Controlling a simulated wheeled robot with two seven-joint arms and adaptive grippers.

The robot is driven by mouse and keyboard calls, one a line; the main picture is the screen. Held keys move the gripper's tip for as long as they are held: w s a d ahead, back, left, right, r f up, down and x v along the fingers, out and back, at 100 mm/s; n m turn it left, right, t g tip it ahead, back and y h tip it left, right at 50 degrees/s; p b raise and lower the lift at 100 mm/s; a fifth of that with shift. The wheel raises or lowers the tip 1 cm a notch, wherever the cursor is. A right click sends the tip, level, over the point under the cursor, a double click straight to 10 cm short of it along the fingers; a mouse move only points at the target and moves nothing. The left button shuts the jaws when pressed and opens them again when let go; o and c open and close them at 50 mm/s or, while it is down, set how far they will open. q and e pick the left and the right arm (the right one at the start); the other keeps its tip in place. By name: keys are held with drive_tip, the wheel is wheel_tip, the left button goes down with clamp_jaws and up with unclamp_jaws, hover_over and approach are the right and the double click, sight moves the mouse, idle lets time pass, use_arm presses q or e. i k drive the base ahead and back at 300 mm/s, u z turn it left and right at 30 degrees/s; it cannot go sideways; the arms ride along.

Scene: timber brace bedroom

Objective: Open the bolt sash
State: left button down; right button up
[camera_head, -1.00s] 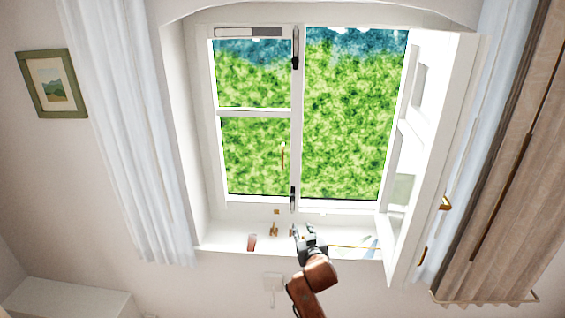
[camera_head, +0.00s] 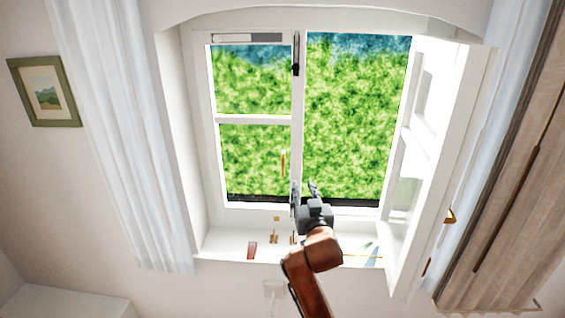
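The bolt sash is the left white sash (camera_head: 253,119), and it sits shut in the window frame. A black upper bolt (camera_head: 296,56) is on its right stile near the top. The lower bolt, low on the same stile, is largely hidden by my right gripper and cannot be told apart from it. My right gripper (camera_head: 304,186) is in front of the stile's lower end, fingers pointing up and spread apart, with nothing seen between them. Whether it touches the bolt I cannot tell. My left gripper is out of view.
The right sash (camera_head: 455,150) stands swung open at the right, with a brass handle (camera_head: 449,215). The sill (camera_head: 220,243) holds a reddish item (camera_head: 252,250) and small brass pieces (camera_head: 274,237). Curtains (camera_head: 120,140) hang at both sides.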

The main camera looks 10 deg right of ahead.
sight(202, 40)
drive_tip(key=i, duration=0.85)
